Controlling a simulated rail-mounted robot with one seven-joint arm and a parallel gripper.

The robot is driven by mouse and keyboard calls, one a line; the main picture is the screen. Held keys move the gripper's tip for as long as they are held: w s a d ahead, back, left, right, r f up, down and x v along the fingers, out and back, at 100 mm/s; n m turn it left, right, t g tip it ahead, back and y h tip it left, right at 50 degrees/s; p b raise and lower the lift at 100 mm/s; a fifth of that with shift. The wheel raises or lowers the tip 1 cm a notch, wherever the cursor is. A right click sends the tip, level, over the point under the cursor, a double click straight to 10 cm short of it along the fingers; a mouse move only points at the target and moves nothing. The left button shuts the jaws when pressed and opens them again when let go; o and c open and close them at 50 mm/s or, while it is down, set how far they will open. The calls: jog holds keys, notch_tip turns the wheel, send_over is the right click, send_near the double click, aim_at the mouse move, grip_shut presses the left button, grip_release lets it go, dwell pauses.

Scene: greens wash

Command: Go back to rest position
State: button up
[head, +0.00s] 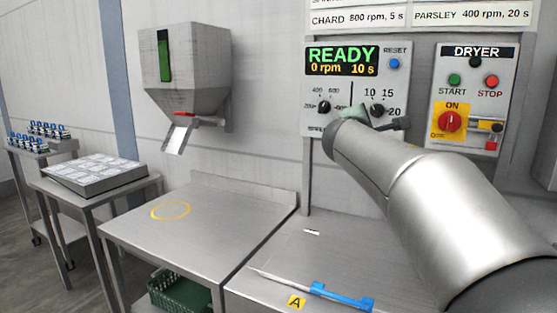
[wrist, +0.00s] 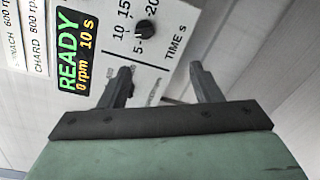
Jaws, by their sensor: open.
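My gripper (wrist: 163,82) is open, with its two dark fingers apart and nothing between them in the wrist view. In the head view my gripper (head: 390,121) is mostly hidden behind my arm, which reaches up from the lower right to the control panel (head: 313,145). The fingertips are just below the time dial (wrist: 145,33); whether they touch the panel cannot be told. The panel display (head: 342,60) reads READY, 0 rpm, 10 s. The speed dial (head: 323,107) is left of the time dial in the head view.
The dryer box (head: 470,110) with a red knob is close to my arm on the right. A hopper (head: 187,75) hangs on the left wall. Below are a steel table (head: 190,240) with a yellow ring, a blue-handled tool (head: 340,296) and a green crate (head: 180,297).

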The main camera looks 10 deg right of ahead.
jog(key=s+a+f+m+g+y+p, duration=0.2)
jog(key=s+f+m+g+p, duration=0.15)
jog(key=s+f, duration=0.4)
jog(key=s+a+f+m+g+y+p, duration=0.25)
jog(key=s+f+m+g, duration=0.2)
jog(key=s+f, duration=0.35)
jog(key=s+a+f+m+g+y+p, duration=0.2)
jog(key=s+a+f+m+g, duration=0.1)
jog(key=s, duration=0.7)
jog(key=s+a+f+m+g+y+p, duration=0.2)
jog(key=s+a+f, duration=0.4)
jog(key=s+f, duration=0.3)
jog(key=s+m+y+p, duration=0.1)
jog(key=m, duration=0.1)
jog(key=shift+s+a+f+m+g, duration=0.2)
jog(key=shift+a+f+m+g, duration=0.15)
jog(key=shift+a+m+g, duration=0.05)
